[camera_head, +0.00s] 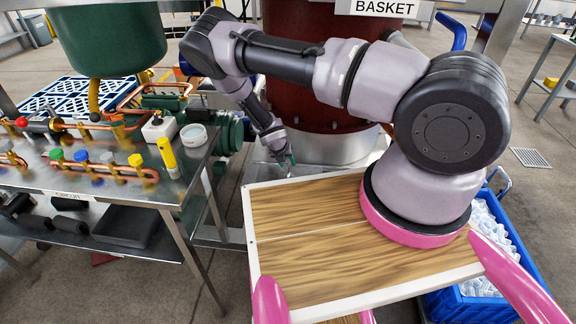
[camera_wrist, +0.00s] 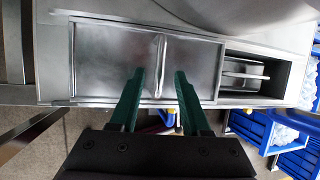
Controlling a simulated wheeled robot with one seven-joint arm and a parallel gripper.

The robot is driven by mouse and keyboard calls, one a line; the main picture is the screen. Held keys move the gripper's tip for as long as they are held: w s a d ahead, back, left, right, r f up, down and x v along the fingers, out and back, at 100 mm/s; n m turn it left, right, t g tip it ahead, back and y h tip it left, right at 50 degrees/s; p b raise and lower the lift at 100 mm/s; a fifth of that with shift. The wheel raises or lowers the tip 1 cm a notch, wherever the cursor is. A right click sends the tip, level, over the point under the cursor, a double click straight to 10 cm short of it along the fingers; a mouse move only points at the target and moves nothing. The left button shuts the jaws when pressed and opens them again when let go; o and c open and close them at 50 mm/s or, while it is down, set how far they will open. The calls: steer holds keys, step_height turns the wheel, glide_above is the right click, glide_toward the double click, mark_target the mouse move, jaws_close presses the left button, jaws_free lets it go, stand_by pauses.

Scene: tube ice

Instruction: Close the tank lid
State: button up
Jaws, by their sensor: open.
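The tank lid (camera_wrist: 105,62) is a flat steel panel in the wrist view, with a thin raised handle (camera_wrist: 160,62) standing across it. To its right the tank (camera_wrist: 295,80) has an uncovered opening, with a metal part (camera_wrist: 243,75) inside. My gripper (camera_wrist: 159,76) is open, with its green fingers on either side of the handle's near end. I cannot tell whether they touch it. In the head view my gripper (camera_head: 288,165) is small, in front of the steel base (camera_head: 335,146) under the red vessel; the lid cannot be made out there.
A steel bench (camera_head: 190,160) with copper pipes and valves stands at the left. A blue crate (camera_head: 515,240) of clear tubes is at the right; blue crates also show in the wrist view (camera_wrist: 285,130). A dark green vessel (camera_head: 105,40) hangs at upper left.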

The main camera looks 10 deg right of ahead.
steer(key=shift+x, duration=1.25)
jaws_close()
stand_by(0.5)
